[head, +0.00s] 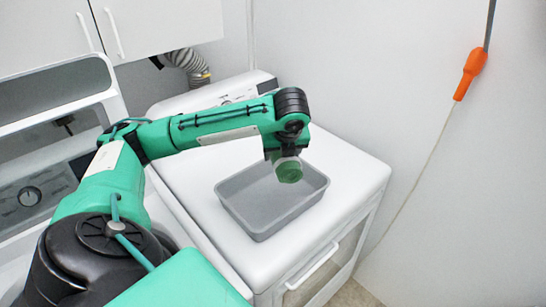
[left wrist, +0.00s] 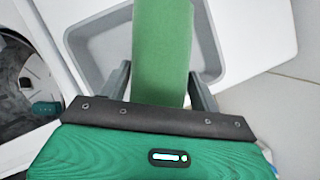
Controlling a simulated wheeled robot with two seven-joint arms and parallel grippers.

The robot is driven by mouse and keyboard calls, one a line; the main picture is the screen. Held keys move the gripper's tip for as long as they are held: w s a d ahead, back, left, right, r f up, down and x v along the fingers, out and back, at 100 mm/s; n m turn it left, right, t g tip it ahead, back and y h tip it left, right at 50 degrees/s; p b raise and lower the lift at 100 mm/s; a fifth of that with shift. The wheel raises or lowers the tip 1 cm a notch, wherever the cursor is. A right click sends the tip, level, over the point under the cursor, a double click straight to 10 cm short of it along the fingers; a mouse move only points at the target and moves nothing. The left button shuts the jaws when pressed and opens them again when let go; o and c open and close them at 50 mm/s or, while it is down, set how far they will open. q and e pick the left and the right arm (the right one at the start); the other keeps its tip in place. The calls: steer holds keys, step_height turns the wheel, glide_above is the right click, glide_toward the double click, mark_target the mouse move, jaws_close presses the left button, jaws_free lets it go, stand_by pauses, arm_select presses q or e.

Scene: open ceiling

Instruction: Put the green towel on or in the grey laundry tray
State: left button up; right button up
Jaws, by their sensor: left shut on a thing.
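The green towel (left wrist: 162,50) is a rolled shape held between the fingers of my left gripper (left wrist: 160,88), which is shut on it. In the head view the towel (head: 289,171) shows its round end below the left gripper (head: 284,156), over the back right part of the grey laundry tray (head: 262,228). The tray sits on top of a white machine. In the left wrist view the tray (left wrist: 95,72) lies behind the towel. I cannot tell whether the towel touches the tray. My right gripper is not in view.
The white machine (head: 350,172) has bare top around the tray. A second machine with a dial panel (head: 45,193) stands at left. White cabinets (head: 160,25) hang above, with a grey hose (head: 186,65) below. An orange-handled item (head: 470,74) is at the right wall.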

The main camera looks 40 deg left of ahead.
mark_target(274, 196)
arm_select(q)
steer(key=a+m, duration=0.1)
steer(key=a+r+m, duration=0.1)
steer(key=a+m+t+h, duration=0.1)
steer(key=shift+w+a+r+m+b, duration=0.1)
steer(key=shift+a+r+m+b, duration=0.2)
steer(key=shift+r+m, duration=0.1)
step_height(274, 196, down, 20)
steer(key=p, duration=0.3)
steer(key=shift+r+p, duration=0.1)
steer(key=shift+p, duration=0.3)
steer(key=o, duration=1.2)
steer(key=b+v, duration=0.2)
steer(key=v, duration=1)
